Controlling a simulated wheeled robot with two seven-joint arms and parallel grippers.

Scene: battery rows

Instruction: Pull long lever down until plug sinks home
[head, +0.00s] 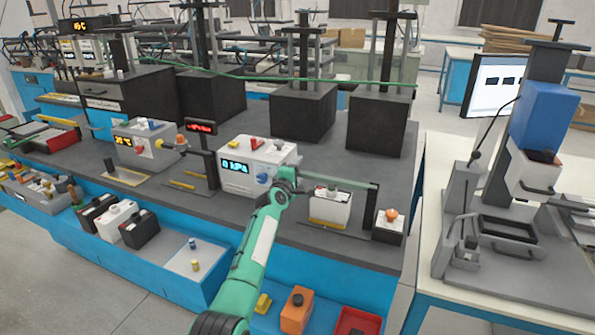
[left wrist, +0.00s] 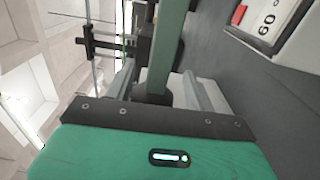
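A long grey-green lever (head: 345,180) runs above a small white box (head: 330,209), ending at an upright post (head: 372,197) on the right. A dark-topped plug (head: 332,191) shows on top of the box, under the lever; how deep it sits I cannot tell. My left gripper (head: 287,176) is at the lever's left end. In the left wrist view the lever (left wrist: 172,45) passes between the two grey fingers of my left gripper (left wrist: 162,85), which stand apart with gaps beside the bar. Finger contact is unclear. My right gripper is out of view.
A white gauge box (head: 256,168) reading 0 kPa stands just left of the gripper. A box with an orange knob (head: 391,216) stands right of the post. Large black blocks (head: 378,122) stand behind. Blue bins (head: 150,250) line the bench front.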

